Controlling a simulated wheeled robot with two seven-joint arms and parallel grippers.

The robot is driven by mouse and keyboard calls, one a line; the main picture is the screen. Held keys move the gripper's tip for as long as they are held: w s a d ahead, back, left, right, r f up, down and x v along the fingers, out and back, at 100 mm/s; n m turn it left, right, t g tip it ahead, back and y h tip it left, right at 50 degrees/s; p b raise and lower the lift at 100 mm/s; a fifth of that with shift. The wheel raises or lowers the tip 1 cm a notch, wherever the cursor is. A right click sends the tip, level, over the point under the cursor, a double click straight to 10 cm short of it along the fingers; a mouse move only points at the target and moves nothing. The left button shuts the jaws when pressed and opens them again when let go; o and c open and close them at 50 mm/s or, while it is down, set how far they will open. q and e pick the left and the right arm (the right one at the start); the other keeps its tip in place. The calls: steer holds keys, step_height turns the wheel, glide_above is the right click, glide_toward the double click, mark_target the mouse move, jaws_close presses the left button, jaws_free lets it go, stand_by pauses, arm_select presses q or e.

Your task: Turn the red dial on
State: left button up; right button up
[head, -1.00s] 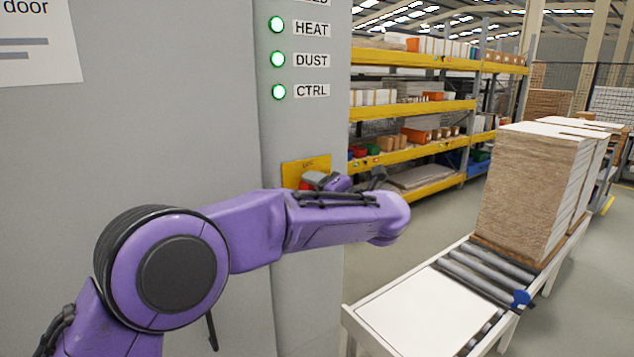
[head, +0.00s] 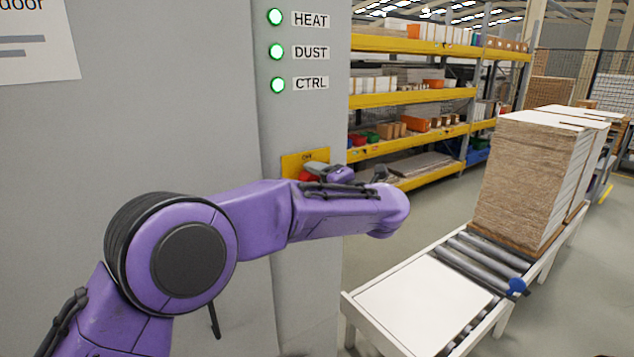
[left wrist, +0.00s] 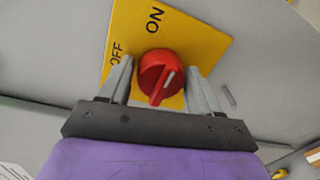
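The red dial (left wrist: 158,76) sits on a yellow plate (left wrist: 190,38) marked OFF and ON, in the left wrist view. A short white mark shows on the dial's right part, off the ON label; I cannot tell which setting it indicates. My left gripper (left wrist: 161,68) is open, with one grey finger on each side of the dial and small gaps visible. In the head view the yellow plate (head: 292,164) is on the grey cabinet's narrow face, and my left forearm and gripper hide most of the dial. My right gripper is not in view.
The grey cabinet (head: 165,130) fills the left. Green lamps labelled HEAT, DUST and CTRL (head: 278,85) glow above the plate. A roller conveyor (head: 425,300) with stacked boards (head: 530,185) stands right, with yellow shelving (head: 415,95) behind.

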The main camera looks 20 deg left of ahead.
arm_select(q)
steer(key=shift+o, duration=0.8)
steer(key=b+v, duration=0.4)
steer(key=v, duration=0.6)
steer(key=shift+d+b, duration=0.2)
steer(key=shift+b, duration=0.15)
steer(key=shift+r, duration=0.1)
